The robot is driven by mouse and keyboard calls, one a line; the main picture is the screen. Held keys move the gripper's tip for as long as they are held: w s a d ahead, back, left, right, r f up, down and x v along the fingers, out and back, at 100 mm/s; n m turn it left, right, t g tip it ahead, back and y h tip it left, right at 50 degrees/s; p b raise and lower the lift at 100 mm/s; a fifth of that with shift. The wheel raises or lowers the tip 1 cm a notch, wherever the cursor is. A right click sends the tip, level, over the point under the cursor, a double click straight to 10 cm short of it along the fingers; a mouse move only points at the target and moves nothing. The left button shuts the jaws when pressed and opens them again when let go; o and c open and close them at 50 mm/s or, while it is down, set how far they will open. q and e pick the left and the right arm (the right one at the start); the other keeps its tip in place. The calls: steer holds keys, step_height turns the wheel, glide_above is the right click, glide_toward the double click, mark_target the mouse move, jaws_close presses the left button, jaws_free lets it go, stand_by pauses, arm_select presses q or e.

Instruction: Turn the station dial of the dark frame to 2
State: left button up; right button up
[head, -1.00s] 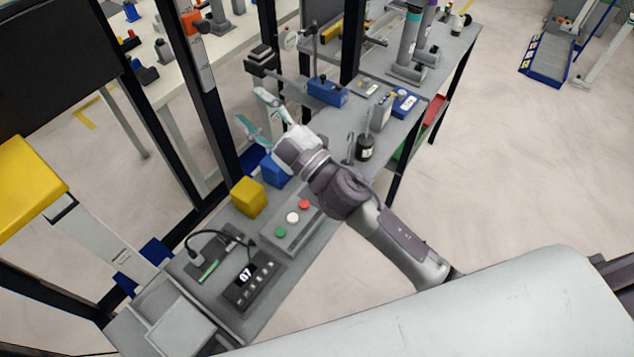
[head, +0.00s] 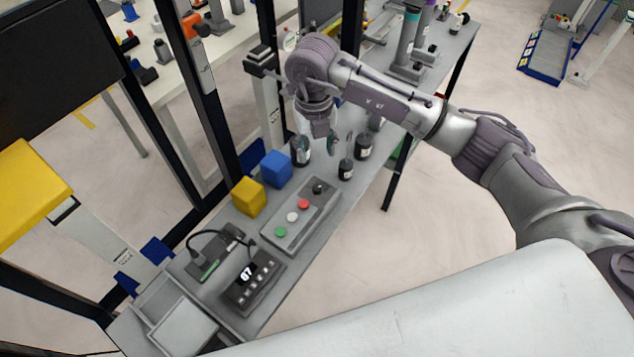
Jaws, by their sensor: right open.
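The dark frame's upright posts (head: 207,100) rise along the left side of the bench. A grey control box (head: 298,215) lies on the bench with a green, a white and a red button and a black knob (head: 319,187) at its far end. The knob may be the station dial; its number marks are too small to read. My right gripper (head: 318,146) points down beyond the knob, above the bench and apart from the box. It is open and appears empty. My left gripper is not in view.
A yellow cube (head: 249,197) and a blue cube (head: 276,169) sit left of the box. Black hooked weights (head: 363,146) stand near my right gripper. A display unit reading 07 (head: 251,284) and a grey tray (head: 182,327) lie at the near end.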

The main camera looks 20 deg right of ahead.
mark_target(317, 187)
step_height(317, 187, down, 12)
steer(key=p, duration=0.2)
steer(key=shift+p, duration=0.35)
steer(key=shift+f, duration=0.75)
jaws_close()
